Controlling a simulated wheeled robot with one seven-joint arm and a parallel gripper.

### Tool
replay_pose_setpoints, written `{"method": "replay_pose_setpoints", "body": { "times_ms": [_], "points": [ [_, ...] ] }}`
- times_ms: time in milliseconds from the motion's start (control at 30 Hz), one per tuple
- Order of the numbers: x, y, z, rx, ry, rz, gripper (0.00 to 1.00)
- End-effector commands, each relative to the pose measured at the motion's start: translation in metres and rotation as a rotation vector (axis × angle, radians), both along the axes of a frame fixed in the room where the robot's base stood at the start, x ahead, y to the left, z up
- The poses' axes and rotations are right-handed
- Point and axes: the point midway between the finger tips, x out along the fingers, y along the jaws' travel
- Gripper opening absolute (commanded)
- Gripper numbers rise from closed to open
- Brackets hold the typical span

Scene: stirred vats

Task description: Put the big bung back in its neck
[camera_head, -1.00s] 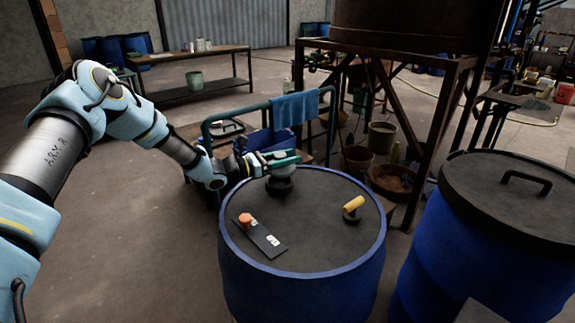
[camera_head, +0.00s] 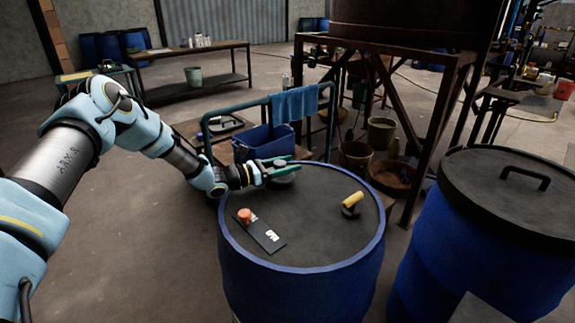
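A blue drum (camera_head: 300,290) with a dark top stands in the middle of the camera_head view. My gripper (camera_head: 284,164), with green fingers, is over the far left part of the drum top. Its fingers are around the upper part of a grey round piece, which looks like the big bung (camera_head: 285,176). The bung is low, close to the drum top. The neck beneath is hidden, so I cannot tell whether the bung is seated in it.
A dark plate (camera_head: 268,238) with an orange cap (camera_head: 245,215) lies on the drum top at left. A yellow-handled piece (camera_head: 352,202) is at right. A second lidded blue drum (camera_head: 450,250) stands close by. A trolley with a blue crate (camera_head: 262,142) is behind.

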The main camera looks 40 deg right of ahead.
Motion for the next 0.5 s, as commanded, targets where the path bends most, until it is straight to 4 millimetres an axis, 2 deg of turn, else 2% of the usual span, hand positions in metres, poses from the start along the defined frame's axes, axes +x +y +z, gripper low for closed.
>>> {"method": "replay_pose_setpoints", "body": {
  "times_ms": [33,100,367,500],
  "points": [
    [0.000,0.000,0.000,0.000,0.000,0.000,0.70],
    [0.000,0.000,0.000,0.000,0.000,0.000,0.77],
    [0.000,0.000,0.001,0.000,0.000,-0.001,0.77],
    [-0.001,0.000,0.012,0.000,-0.002,-0.002,0.77]
  ]
}}
